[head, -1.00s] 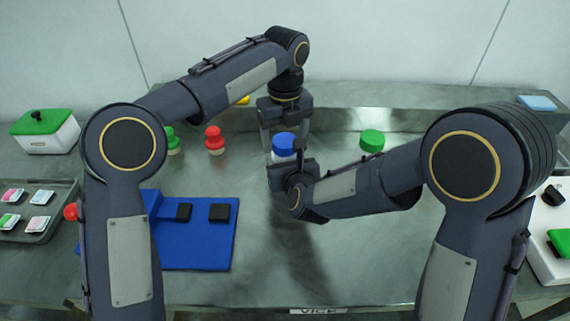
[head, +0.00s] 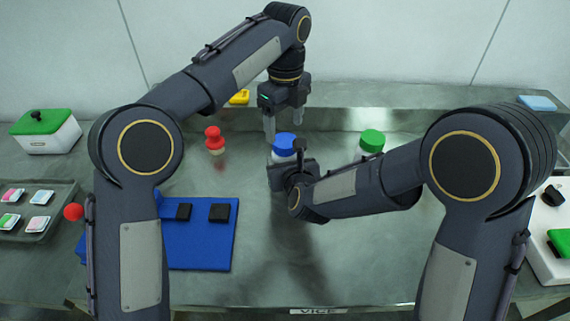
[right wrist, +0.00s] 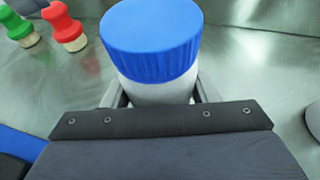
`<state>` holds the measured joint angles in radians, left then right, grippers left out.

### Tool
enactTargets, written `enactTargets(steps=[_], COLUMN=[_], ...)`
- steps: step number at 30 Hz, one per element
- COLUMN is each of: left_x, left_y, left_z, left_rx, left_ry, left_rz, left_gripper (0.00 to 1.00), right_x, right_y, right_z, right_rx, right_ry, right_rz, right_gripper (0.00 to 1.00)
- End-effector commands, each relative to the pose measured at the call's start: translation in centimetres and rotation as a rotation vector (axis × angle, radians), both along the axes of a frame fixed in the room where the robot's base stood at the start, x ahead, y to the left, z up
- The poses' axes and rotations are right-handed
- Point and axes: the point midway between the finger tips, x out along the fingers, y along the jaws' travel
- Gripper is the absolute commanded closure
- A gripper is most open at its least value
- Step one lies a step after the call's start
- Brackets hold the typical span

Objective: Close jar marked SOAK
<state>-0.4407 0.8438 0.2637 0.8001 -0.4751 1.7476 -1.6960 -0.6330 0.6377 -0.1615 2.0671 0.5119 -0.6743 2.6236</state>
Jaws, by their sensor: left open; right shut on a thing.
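A white jar with a blue lid (head: 284,143) stands upright on the steel table; no marking on it can be read. The lid sits on top of the jar. My right gripper (head: 285,165) is shut on the jar's body, below the lid. The right wrist view shows the blue lid (right wrist: 152,38) above the white jar body (right wrist: 155,92) between the fingers. My left gripper (head: 286,128) is open and empty, fingers pointing down, just above and behind the lid. Another jar with a green lid (head: 372,141) stands to the right, partly hidden by my right arm.
A red knobbed piece (head: 214,140) stands left of the jar. A blue mat (head: 205,250) with black blocks lies at front left. A tray (head: 38,228) of packets and a green-lidded white box (head: 45,132) are at far left. A raised ledge (head: 400,120) runs along the back.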

Motion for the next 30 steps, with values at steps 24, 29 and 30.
enactTargets(steps=[24, 29, 30], left_x=[0.0, 0.0, 0.0], left_y=[-0.1, -0.1, -0.1], left_z=[3.2, 3.7, 3.7], left_rx=[0.033, 0.025, 0.024], left_ry=[-0.024, -0.025, -0.025], left_rz=[2.125, 2.28, 2.297], left_gripper=[0.3, 0.3, 0.3], right_x=[0.0, 0.0, 0.0], right_y=[0.0, 0.0, 0.0], right_z=[0.0, 0.0, 0.0], right_rx=[0.0, 0.0, 0.0], right_ry=[-0.001, -0.001, -0.001], right_rz=[0.0, 0.0, 0.0], right_gripper=[1.0, 1.0, 1.0])
